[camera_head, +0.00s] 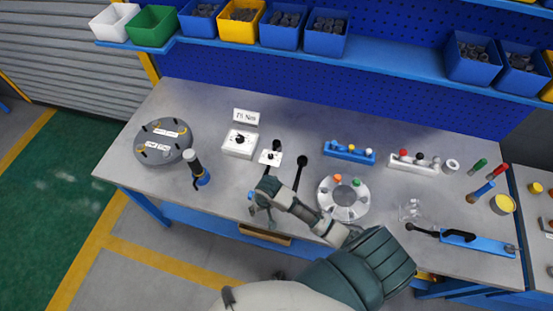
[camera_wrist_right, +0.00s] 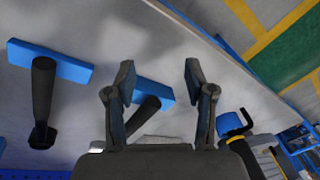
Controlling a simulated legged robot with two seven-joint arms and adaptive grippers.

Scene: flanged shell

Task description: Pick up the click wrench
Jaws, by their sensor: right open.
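My right gripper (camera_head: 262,203) is over the front edge area of the bench, and in the right wrist view (camera_wrist_right: 158,70) its two fingers are apart with nothing between them. Two black-shafted tools with blue crosspieces lie below it. One tool (camera_wrist_right: 154,88) lies below and between the fingers, its shaft slanting down and left. The other (camera_wrist_right: 43,95) lies to the left, ending in a black head, which shows in the head view (camera_head: 301,162). I cannot tell which is the click wrench; the arm hides part of them in the head view. My left gripper is out of view.
A blue-and-black driver (camera_head: 197,170) stands upright left of the gripper. A round grey fixture (camera_head: 164,142) is at the far left. A white flanged ring (camera_head: 343,213) with coloured pegs is at right, close to my arm. White boxes (camera_head: 239,144) stand behind.

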